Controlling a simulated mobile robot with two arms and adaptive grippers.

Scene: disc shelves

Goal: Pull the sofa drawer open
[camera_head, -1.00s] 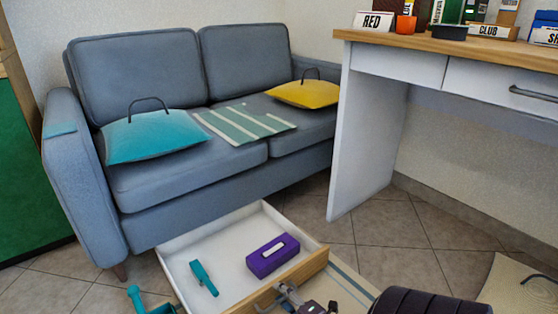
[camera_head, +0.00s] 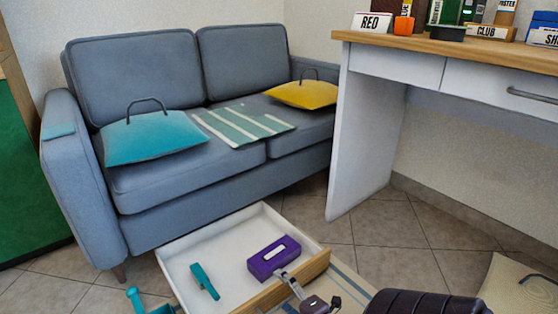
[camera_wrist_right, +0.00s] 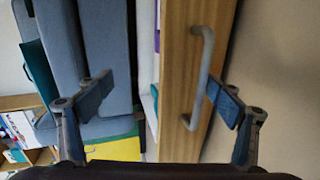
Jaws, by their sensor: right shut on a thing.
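The sofa drawer (camera_head: 222,241) is a white tray with a wooden front, standing out below the grey-blue sofa (camera_head: 205,222). In the right wrist view the wooden front (camera_wrist_right: 178,60) and its grey handle (camera_wrist_right: 207,65) show upright. My right gripper (camera_head: 284,277) is at the drawer front in the head view, with a finger reaching over its top edge. In the right wrist view my right gripper's fingers (camera_wrist_right: 160,95) stand apart. The right finger overlaps or nearly touches the handle; a firm hold on it cannot be made out. My left gripper is not in view.
Inside the drawer lie a purple box (camera_head: 274,258) and a teal object (camera_head: 205,281). Another teal object (camera_head: 137,300) is on the floor left of the drawer. A white desk (camera_head: 365,140) stands at the right. Tiled floor (camera_head: 390,240) between is clear.

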